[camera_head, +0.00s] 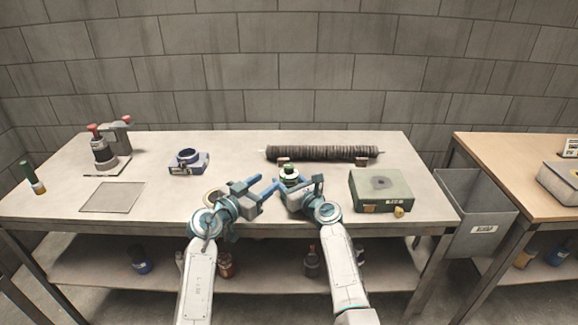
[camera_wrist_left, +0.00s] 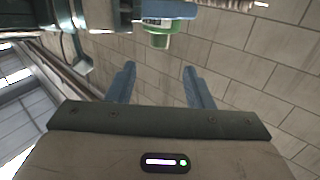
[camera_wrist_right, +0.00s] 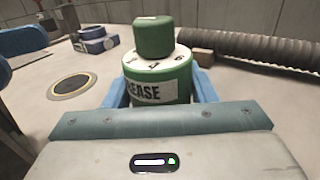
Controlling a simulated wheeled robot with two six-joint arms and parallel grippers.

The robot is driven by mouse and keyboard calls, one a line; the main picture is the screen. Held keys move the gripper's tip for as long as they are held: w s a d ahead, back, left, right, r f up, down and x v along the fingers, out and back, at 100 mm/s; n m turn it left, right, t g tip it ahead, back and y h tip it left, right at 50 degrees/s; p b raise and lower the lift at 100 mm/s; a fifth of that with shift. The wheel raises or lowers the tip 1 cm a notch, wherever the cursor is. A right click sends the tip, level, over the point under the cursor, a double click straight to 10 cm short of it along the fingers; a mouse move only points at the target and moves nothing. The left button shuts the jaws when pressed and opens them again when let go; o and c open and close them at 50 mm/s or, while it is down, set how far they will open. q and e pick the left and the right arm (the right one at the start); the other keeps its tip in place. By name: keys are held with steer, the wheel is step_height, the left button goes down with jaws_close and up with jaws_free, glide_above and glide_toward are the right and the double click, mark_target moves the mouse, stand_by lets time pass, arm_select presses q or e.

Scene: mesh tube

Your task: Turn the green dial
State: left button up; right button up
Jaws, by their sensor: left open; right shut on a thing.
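A green grease can (camera_wrist_right: 160,88) with a white numbered top carries the green dial (camera_wrist_right: 154,38), a plain knob on its upper end. My right gripper (camera_head: 300,183) is shut on the can's body, its blue fingers on either side below the dial. The green dial also shows in the head view (camera_head: 289,171) and, partly cut off, at the top of the left wrist view (camera_wrist_left: 160,28). My left gripper (camera_wrist_left: 158,72) is open and empty. Its fingers point toward the can from the left, apart from the dial.
A round yellow-rimmed disc (camera_wrist_right: 70,86) lies on the table left of the can. A dark ribbed tube (camera_head: 320,153) lies behind on two supports. A green box (camera_head: 381,191) stands at right, a blue-grey fixture (camera_head: 188,164) at back left. A flat plate (camera_head: 112,197) lies farther left.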

mark_target(286, 168)
arm_select(q)
steer(key=x, duration=1.1)
steer(key=shift+w+d, duration=0.1)
steer(key=shift+w, duration=0.1)
steer(key=c, duration=1)
steer(key=shift+n+t+y, duration=0.6)
steer(key=shift+n+y, duration=0.1)
steer(key=shift+y, duration=0.2)
steer(key=o, duration=1)
steer(key=v, duration=1.2)
